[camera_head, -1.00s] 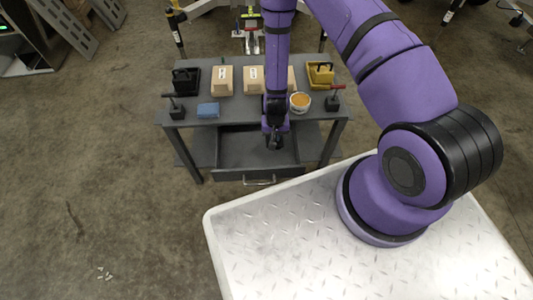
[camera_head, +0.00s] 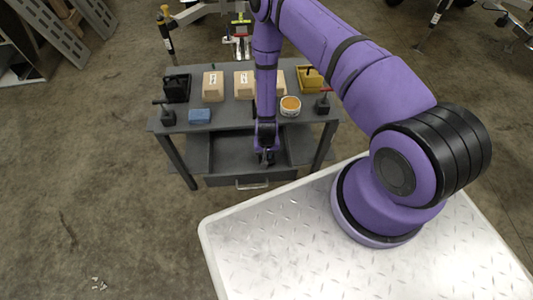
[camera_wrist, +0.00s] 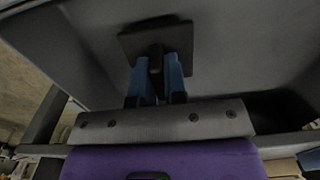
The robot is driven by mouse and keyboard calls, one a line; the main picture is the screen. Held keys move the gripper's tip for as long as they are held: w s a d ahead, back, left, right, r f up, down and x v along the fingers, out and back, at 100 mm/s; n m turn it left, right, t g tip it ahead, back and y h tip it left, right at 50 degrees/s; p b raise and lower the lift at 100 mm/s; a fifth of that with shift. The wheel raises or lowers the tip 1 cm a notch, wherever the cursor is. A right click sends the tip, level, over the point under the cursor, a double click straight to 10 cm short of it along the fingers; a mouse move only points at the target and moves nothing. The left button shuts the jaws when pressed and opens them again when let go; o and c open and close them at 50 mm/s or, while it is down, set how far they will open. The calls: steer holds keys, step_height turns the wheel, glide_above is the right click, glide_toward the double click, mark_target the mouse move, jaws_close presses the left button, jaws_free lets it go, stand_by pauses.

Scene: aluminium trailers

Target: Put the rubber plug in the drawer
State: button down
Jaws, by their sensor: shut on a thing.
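The drawer (camera_head: 236,152) of the grey bench is pulled out, with its open inside facing up. In the head view my gripper (camera_head: 267,158) points down over the drawer's inside, right of its middle. In the wrist view my gripper (camera_wrist: 156,74) has blue fingers shut on the stem of the rubber plug (camera_wrist: 180,36), a dark piece with a square plate at its far end. The drawer's grey inside (camera_wrist: 235,40) spreads around and beyond the plug. I cannot tell whether the plug touches the drawer floor. The plug is too small to make out in the head view.
On the bench top (camera_head: 228,117) stand a black bin (camera_head: 177,87), several tan boxes (camera_head: 213,86), a yellow bin (camera_head: 311,79), a blue block (camera_head: 200,116), an orange-topped tub (camera_head: 290,106) and two clamp-like tools (camera_head: 323,104). A pale metal platform (camera_head: 290,240) lies in front.

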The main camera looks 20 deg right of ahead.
steer(key=shift+f, duration=0.15)
steer(key=c, duration=1.2)
jaws_free()
steer(key=shift+o, duration=0.2)
step_height(320, 180, up, 12)
steer(key=shift+w+r, duration=0.1)
steer(key=shift+r, duration=0.15)
